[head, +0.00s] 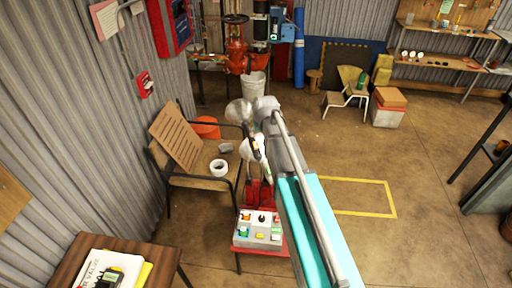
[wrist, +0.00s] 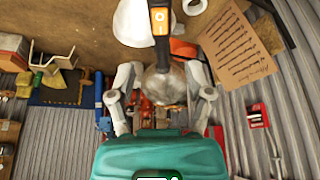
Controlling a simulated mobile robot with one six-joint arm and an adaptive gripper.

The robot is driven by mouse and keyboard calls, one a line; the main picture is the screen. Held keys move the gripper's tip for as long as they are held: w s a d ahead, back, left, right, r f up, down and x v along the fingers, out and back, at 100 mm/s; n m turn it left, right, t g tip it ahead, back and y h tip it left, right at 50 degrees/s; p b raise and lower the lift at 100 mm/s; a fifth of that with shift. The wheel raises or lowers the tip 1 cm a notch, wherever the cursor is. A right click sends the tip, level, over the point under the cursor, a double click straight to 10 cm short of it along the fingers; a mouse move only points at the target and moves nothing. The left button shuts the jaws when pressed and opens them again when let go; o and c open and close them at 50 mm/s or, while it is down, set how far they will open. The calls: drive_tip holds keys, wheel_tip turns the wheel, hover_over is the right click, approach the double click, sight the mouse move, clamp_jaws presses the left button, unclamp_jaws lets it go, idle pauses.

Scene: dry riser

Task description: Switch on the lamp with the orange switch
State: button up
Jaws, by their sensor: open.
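A lamp with a metal head (head: 238,112) stands in front of my arm in the head view. Its dark stem carries an orange rocker switch marked I and O (wrist: 159,20), clear near the top edge in the wrist view. The metal head (wrist: 163,82) shows between my gripper's fingers in the picture; I cannot tell whether they touch. My gripper (wrist: 163,75) is open, with one finger on each side. A white shade (wrist: 133,24) is close beside the switch. It also shows in the head view (head: 251,150). My arm hides part of this group in the head view.
A white control box (head: 258,232) with several coloured buttons sits on a red stand below the lamps. A chair (head: 205,183) with a brown board and white cup (head: 219,168) stands to the left. A wooden table (head: 75,250) is at lower left.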

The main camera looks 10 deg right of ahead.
sight(256, 145)
drive_tip(key=shift+b+x, duration=4.45)
drive_tip(key=shift+x, duration=0.75)
drive_tip(key=shift+s+d, duration=0.1)
clamp_jaws()
